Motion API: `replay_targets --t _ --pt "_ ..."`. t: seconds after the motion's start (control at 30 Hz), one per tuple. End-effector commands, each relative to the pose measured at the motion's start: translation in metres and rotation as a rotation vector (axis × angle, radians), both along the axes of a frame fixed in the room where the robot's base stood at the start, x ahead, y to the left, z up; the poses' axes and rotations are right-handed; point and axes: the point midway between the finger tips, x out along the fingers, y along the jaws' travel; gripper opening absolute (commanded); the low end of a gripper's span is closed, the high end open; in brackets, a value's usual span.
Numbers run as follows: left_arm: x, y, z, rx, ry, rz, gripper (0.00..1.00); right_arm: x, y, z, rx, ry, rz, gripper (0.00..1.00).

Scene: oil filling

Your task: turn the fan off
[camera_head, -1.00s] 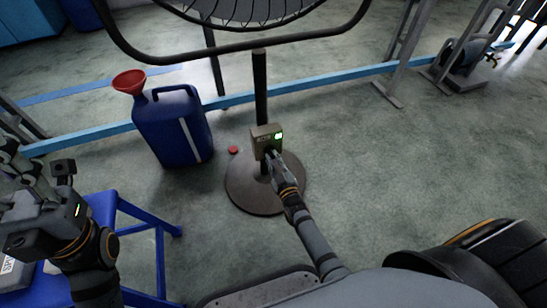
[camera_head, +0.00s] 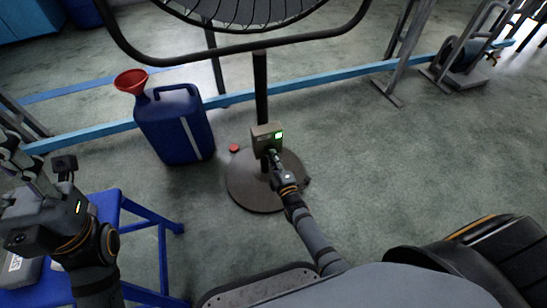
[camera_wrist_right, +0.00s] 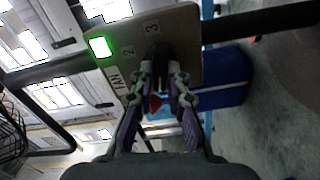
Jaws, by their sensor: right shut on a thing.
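The fan (camera_head: 262,12) stands ahead, its round cage cut off by the top of the head view, on a pole with a round base (camera_head: 250,190). A control box (camera_head: 265,140) sits on the pole with a lit green light (camera_head: 278,135). In the right wrist view the box's panel (camera_wrist_right: 185,30) shows "FAN", "2" and "3". My right gripper (camera_head: 273,160) is at the panel, its fingers shut on the dark knob (camera_wrist_right: 157,55); the knob's pointer is hard to read. My left gripper (camera_head: 18,155) is at the left edge, away from the fan, its fingertips unclear.
A blue canister (camera_head: 175,130) with a red funnel (camera_head: 131,81) stands left of the fan. A small red cap (camera_head: 234,148) lies on the floor by the base. A blue stool (camera_head: 112,205) is near my left arm.

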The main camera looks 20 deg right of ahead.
Motion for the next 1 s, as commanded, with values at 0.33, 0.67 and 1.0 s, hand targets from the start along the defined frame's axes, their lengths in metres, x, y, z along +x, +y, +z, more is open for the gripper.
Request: replay_targets --t 0.33,0.67,1.0 --pt "-0.0001 0.0001 0.0018 0.000 0.000 -0.002 0.40 -0.0004 -0.0003 -0.0009 -0.195 -0.005 0.000 0.00" --pt "0.0000 0.0002 0.0021 -0.001 0.000 -0.002 0.40 -0.0003 -0.0003 -0.0010 -0.260 -0.007 0.000 0.00" --pt "0.0001 0.0005 0.0021 -0.003 0.001 -0.001 0.40 -0.0003 -0.0003 -0.0010 -0.265 -0.007 0.000 0.00"
